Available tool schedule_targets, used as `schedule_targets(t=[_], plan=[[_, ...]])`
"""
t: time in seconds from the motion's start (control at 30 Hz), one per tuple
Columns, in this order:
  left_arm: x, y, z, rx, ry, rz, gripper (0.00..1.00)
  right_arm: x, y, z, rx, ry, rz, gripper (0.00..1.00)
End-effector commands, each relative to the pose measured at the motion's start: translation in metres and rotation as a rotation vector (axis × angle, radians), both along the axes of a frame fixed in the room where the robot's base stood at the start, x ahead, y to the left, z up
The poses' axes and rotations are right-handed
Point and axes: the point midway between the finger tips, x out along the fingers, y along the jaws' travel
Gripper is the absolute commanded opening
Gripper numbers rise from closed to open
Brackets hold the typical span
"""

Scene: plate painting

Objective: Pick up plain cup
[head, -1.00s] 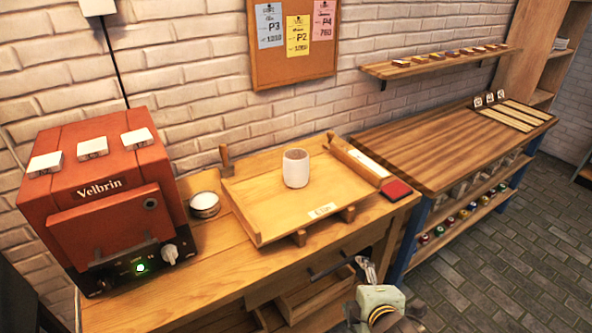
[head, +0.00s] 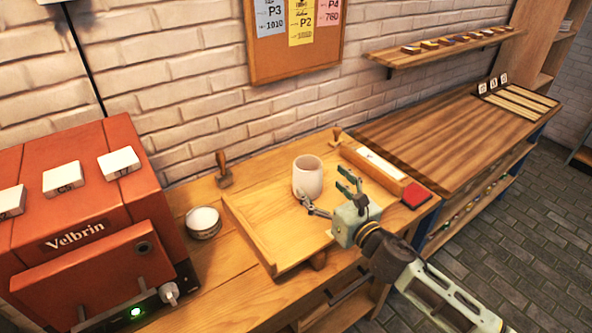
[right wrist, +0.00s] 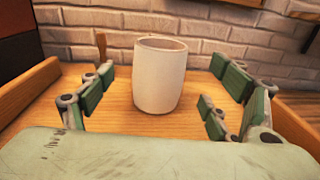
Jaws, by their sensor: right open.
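The plain cup (head: 308,177) is white, has no visible handle and stands upright on the wooden tray (head: 262,222). My right gripper (head: 325,192) is open just in front and to the right of the cup, its fingers pointing toward it. In the right wrist view the cup (right wrist: 159,76) stands between and a little beyond the open green-padded fingers (right wrist: 160,98), with no clear contact. My left gripper is not in view.
A red Velbrin kiln (head: 85,225) stands at the left. A small white-filled bowl (head: 203,222) and a wooden stamp (head: 223,170) are left of the tray. A long box (head: 375,170) and a red pad (head: 415,194) are at the right.

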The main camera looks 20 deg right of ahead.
Motion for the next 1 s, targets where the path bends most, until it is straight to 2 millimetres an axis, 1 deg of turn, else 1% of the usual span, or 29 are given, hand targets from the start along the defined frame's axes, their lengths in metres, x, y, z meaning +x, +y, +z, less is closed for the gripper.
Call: schedule_targets(t=[0.1, 0.17, 0.27, 0.4, 0.5, 0.6, 0.7, 0.87, 1.0], plan=[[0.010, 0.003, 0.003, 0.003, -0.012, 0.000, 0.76, 0.007, 0.002, 0.002, -0.009, -0.005, 0.001, 0.82], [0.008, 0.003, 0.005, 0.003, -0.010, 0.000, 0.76, 0.014, 0.003, 0.002, -0.007, -0.004, 0.001, 0.82], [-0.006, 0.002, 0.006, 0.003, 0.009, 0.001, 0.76, 0.024, 0.006, 0.002, -0.006, -0.005, 0.001, 0.82], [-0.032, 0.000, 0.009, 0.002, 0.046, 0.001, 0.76, 0.036, 0.010, 0.000, -0.004, -0.002, 0.000, 0.82], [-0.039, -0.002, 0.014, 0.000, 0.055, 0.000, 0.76, 0.050, 0.013, -0.001, -0.002, -0.001, -0.001, 0.82], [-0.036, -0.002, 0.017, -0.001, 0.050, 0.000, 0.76, 0.062, 0.017, -0.003, -0.003, -0.003, 0.000, 0.82], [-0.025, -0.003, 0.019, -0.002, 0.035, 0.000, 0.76, 0.071, 0.019, -0.004, -0.004, -0.003, 0.001, 0.82], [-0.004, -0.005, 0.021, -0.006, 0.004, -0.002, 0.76, 0.076, 0.021, -0.005, -0.005, -0.002, 0.002, 0.82], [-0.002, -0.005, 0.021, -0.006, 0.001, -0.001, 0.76, 0.075, 0.021, -0.005, -0.006, -0.003, 0.002, 0.82]])
